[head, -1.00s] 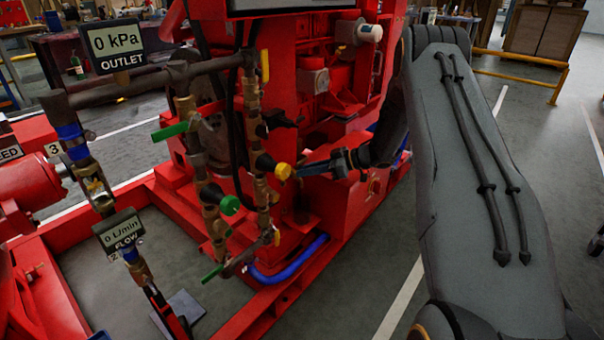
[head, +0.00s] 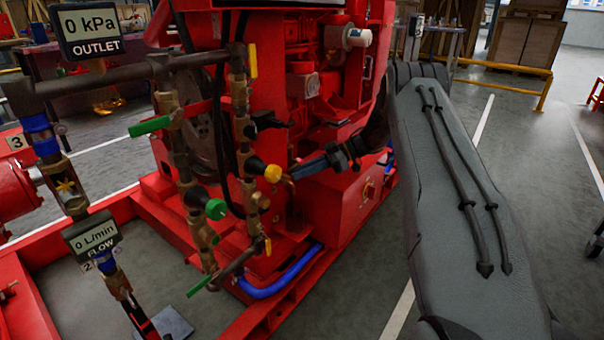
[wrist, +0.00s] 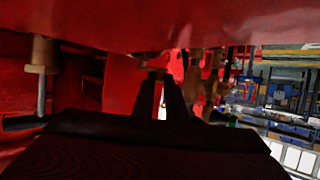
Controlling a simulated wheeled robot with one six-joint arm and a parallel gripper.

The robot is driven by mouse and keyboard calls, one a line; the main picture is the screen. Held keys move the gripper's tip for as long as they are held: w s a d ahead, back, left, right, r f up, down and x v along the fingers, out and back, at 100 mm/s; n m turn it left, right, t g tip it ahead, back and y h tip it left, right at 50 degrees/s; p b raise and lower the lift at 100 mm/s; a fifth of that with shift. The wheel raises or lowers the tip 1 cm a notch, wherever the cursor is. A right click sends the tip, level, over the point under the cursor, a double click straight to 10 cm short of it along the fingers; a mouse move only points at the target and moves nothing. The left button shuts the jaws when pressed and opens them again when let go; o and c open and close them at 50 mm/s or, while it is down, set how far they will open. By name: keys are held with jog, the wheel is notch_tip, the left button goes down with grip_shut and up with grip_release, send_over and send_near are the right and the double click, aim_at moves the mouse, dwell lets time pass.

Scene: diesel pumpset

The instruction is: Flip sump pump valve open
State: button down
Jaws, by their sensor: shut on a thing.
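My gripper (head: 296,173) reaches in from the right, in front of the red engine housing. Its dark fingers are close together, just right of a yellow round knob (head: 272,173). They are shut on a small brass valve part (head: 289,186) at their tips. In the wrist view my two fingers (wrist: 169,82) meet a brass fitting (wrist: 152,62) against red metal. The fingers hide much of the held part, and no label shows which valve is the sump pump valve. I cannot tell the handle's angle.
Left of my gripper stand brass pipes with a green lever (head: 150,127), a green round knob (head: 215,209) and a yellow lever (head: 252,60). An outlet gauge (head: 90,30) and a flow gauge (head: 92,237) stand further left. Open floor (head: 345,290) lies front right.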

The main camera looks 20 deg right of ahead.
jog(key=c, duration=1.8)
grip_release()
jog(key=shift+o, duration=0.2)
jog(key=p+v, duration=0.1)
jog(key=v, duration=0.6)
jog(key=shift+d+r, duration=0.1)
jog(key=shift+d, duration=0.2)
jog(key=shift+s, duration=0.1)
